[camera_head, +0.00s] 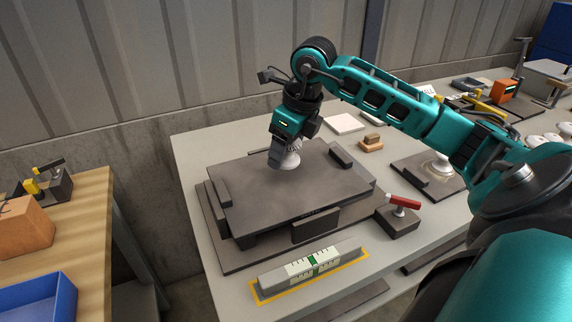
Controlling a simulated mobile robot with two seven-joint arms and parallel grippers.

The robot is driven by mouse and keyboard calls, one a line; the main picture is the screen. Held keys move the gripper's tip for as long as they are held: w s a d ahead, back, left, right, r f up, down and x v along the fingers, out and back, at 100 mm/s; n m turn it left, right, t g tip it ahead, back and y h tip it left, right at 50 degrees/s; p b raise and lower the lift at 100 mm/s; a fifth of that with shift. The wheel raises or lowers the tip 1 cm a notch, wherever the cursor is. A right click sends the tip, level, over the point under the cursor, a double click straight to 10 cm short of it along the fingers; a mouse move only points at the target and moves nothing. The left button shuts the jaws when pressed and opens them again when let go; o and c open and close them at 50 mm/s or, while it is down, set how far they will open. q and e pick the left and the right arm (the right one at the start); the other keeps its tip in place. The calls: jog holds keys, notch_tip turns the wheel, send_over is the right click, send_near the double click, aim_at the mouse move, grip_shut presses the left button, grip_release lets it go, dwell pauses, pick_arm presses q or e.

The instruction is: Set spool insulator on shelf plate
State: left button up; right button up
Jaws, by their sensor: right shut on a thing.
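The shelf plate (270,194) is a dark, flat, raised plate with low blocks at its edges, in the middle of the light table. My right gripper (281,156) points down over the back middle of the plate. It is shut on the white spool insulator (289,160), which looks upright. The insulator is at or just above the plate surface; I cannot tell whether it touches. The gripper hides part of it. My left gripper is not in view.
A red-handled clamp (400,215) stands right of the plate. A level-like bar (312,263) lies in a yellow outline in front. Another white insulator (441,165) stands on a dark plate at the right. A wooden bench with a blue bin (40,302) is at the left.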

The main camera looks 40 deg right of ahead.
aim_at(287, 160)
jog(key=shift+f, duration=1.9)
jog(key=shift+f+b, duration=0.15)
jog(key=shift+b, duration=0.15)
jog(key=o, duration=1.2)
jog(key=shift+o, duration=0.2)
jog(key=shift+r, duration=0.45)
jog(key=p+v, duration=0.1)
jog(key=v, duration=1)
jog(key=shift+s+r, duration=0.2)
